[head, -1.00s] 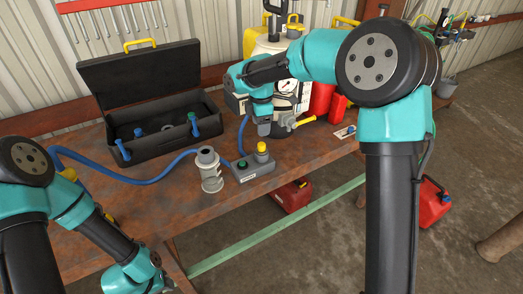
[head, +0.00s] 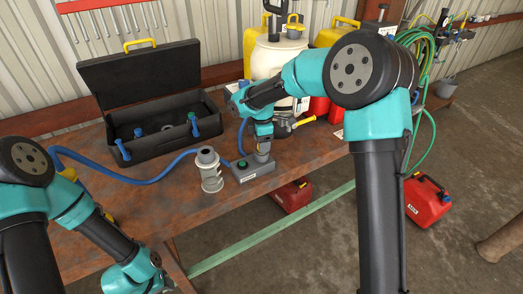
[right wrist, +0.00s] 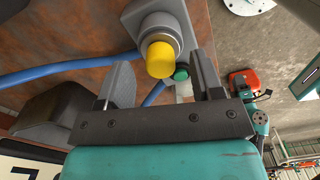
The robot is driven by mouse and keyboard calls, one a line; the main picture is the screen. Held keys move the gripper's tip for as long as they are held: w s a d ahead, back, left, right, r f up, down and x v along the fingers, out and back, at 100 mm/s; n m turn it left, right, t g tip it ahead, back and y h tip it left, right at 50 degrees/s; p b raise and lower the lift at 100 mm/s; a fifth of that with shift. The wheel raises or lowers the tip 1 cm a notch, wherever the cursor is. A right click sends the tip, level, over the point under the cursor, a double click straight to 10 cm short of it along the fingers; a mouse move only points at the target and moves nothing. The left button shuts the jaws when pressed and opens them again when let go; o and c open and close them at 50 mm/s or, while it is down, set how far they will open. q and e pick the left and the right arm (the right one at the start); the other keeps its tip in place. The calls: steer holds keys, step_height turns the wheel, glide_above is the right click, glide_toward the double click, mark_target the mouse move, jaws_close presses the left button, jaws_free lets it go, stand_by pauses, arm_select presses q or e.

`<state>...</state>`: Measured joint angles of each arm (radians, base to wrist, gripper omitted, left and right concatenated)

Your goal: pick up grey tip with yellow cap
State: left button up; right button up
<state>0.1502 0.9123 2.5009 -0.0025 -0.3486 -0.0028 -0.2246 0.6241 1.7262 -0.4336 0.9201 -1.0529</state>
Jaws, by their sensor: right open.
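The grey tip with yellow cap shows in the right wrist view, its yellow cap (right wrist: 160,60) facing the camera and its grey body (right wrist: 160,27) behind it. It stands upright on a grey block (head: 252,173) beside a green button. My right gripper (right wrist: 159,68) is open, pointing down over the tip, with the cap showing between its fingers; I see no contact. In the head view my right gripper (head: 262,150) hides most of the tip. My left gripper (head: 160,284) is at the bottom edge, its fingers not clear.
A grey cylindrical fitting (head: 209,170) on a blue hose stands just left of the block. An open black case (head: 160,135) with blue-handled parts lies behind. A white sprayer tank (head: 275,60) stands behind the right gripper. The table's front edge is close to the block.

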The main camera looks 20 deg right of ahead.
steer(key=shift+f, duration=0.95)
jaws_close()
steer(key=shift+r, duration=0.1)
steer(key=shift+r, duration=1.65)
steer(key=s+a, duration=0.2)
steer(key=s, duration=0.5)
steer(key=s+a+r, duration=0.1)
steer(key=s+a, duration=0.1)
steer(key=s, duration=0.6)
steer(key=shift+s+a+r, duration=0.2)
steer(key=shift+a+r, duration=0.1)
